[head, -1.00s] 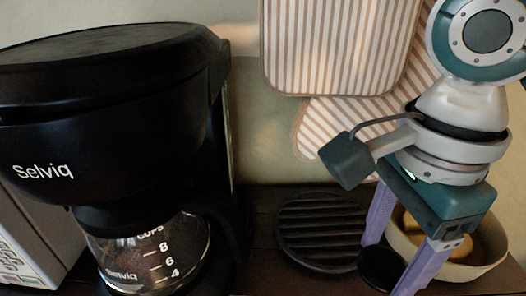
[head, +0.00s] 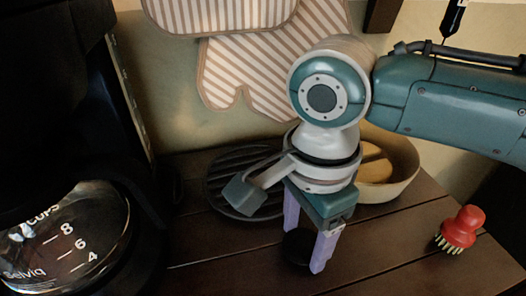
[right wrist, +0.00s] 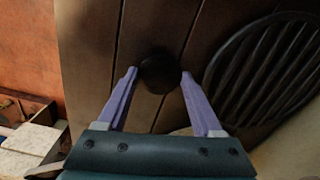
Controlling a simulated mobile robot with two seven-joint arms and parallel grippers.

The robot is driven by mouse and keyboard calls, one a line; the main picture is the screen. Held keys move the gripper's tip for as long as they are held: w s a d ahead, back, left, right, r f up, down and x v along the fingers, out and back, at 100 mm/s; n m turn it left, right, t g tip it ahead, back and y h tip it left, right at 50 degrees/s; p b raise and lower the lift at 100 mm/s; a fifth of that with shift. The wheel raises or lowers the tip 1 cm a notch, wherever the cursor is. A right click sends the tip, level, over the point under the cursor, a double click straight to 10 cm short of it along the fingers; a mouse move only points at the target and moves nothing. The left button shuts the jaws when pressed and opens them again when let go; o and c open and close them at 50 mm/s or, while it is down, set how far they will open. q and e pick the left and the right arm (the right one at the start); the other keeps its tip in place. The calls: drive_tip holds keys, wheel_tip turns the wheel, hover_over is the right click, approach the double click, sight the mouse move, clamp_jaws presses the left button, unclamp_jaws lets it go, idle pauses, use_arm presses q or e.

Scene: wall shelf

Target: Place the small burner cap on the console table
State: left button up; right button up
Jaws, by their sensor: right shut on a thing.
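The small burner cap is a black disc (head: 297,246), held between the purple fingers of my right gripper (head: 304,250). It also shows in the right wrist view (right wrist: 160,75), between the two fingertips of the right gripper (right wrist: 159,76). The gripper points down over the dark wooden slats of the console table (head: 400,240). I cannot tell whether the cap touches the wood. My left gripper is not in view.
A round black ridged plate (head: 228,185) lies behind and left of the gripper. A cream bowl (head: 405,175) with tan food stands behind it. A red brush (head: 462,228) is at the right. A black coffee maker (head: 60,120) fills the left. Bare slats lie between gripper and brush.

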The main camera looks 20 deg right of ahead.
sight(302, 244)
drive_tip(key=shift+f, duration=0.1)
drive_tip(key=o, duration=1.4)
drive_tip(key=shift+c, duration=0.2)
wheel_tip(302, 244, up, 12)
drive_tip(key=p, duration=0.3)
drive_tip(key=s+a+f+n+t+y, duration=0.2)
drive_tip(key=s+a+f+n+y, duration=0.15)
drive_tip(key=s+n, duration=0.5)
drive_tip(key=s+d+n+t+h, duration=0.1)
drive_tip(key=s+d+n+h, duration=0.2)
drive_tip(key=s+d+n, duration=0.3)
drive_tip(key=d+f+n, duration=0.1)
drive_tip(key=d+n, duration=0.2)
drive_tip(key=d, duration=0.1)
drive_tip(key=shift+t, duration=0.3)
